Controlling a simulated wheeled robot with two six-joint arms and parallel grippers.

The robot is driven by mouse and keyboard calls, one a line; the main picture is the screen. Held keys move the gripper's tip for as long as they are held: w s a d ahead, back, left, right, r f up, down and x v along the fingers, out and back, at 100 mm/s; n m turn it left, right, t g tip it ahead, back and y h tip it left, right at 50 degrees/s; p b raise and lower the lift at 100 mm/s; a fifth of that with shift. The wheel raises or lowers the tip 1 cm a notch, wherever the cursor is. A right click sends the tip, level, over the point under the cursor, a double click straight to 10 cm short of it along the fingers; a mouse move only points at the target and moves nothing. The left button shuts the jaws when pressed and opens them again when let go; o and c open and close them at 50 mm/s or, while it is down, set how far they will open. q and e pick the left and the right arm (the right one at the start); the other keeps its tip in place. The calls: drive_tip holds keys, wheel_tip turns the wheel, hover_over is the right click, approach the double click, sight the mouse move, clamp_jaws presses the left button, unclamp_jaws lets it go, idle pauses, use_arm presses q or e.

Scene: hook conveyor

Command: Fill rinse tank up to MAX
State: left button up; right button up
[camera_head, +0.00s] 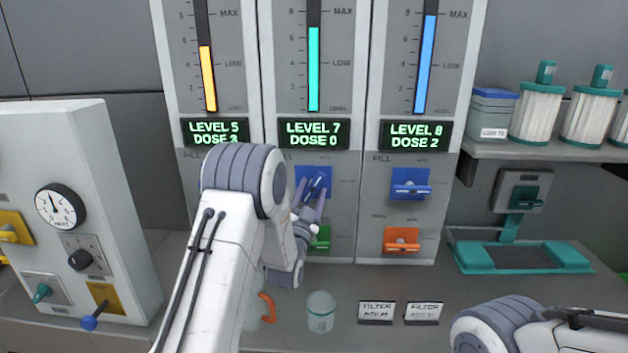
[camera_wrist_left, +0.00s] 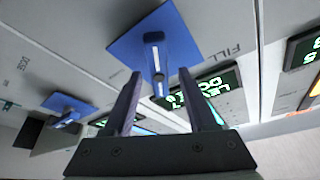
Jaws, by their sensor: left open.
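Three tank panels stand side by side; their names are not readable, so I cannot tell which is rinse. The left yellow gauge (camera_head: 208,80) reads LEVEL 5, DOSE 3. The middle teal gauge (camera_head: 313,70) reads LEVEL 7, DOSE 0, a little below its MAX mark. The right blue gauge (camera_head: 425,65) reads LEVEL 8, DOSE 2, about at MAX. My left gripper (camera_head: 311,187) is open at the middle panel's blue FILL lever (camera_head: 317,181). In the left wrist view the lever (camera_wrist_left: 156,58) stands between and beyond the fingertips (camera_wrist_left: 160,74); contact is unclear. My right gripper is outside the picture.
The right panel has a blue lever (camera_head: 410,189) above an orange one (camera_head: 402,240). A green lever plate (camera_head: 320,239) sits below my left gripper. A glass jar (camera_head: 320,311) and two filter cards (camera_head: 377,312) are on the counter. A dial cabinet (camera_head: 75,220) stands left.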

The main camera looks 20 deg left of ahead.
use_arm(q)
drive_tip(key=shift+x, duration=1.25)
clamp_jaws()
